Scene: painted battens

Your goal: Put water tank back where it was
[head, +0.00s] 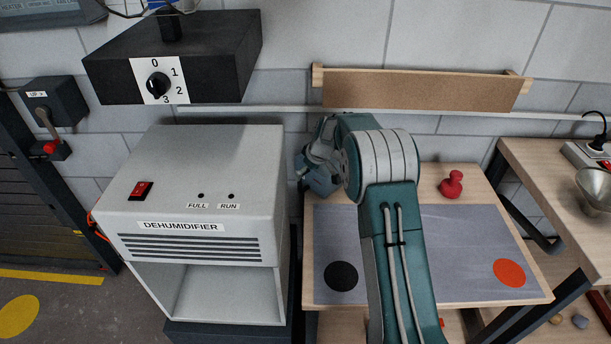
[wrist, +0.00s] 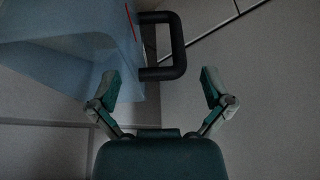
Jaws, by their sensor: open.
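The water tank (wrist: 75,55) is a translucent blue box at the upper left of the wrist view, with a thin red line near its edge. Its black loop handle (wrist: 178,45) sticks out to the right. My gripper (wrist: 160,80) is open, with the lower part of the handle between or just beyond its fingertips; whether they touch cannot be told. In the head view my arm covers much of this area, and I cannot make out the tank for certain. The dehumidifier (head: 200,190) is a light grey cabinet with an open, empty-looking bay below its vents.
A bench with a grey mat (head: 450,240) stands right of the dehumidifier, with a black disc (head: 341,276), an orange disc (head: 509,272) and a red knobbed object (head: 451,184). A dark box with a dial (head: 158,86) overhangs the dehumidifier. A wooden wall rack (head: 420,90) is behind.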

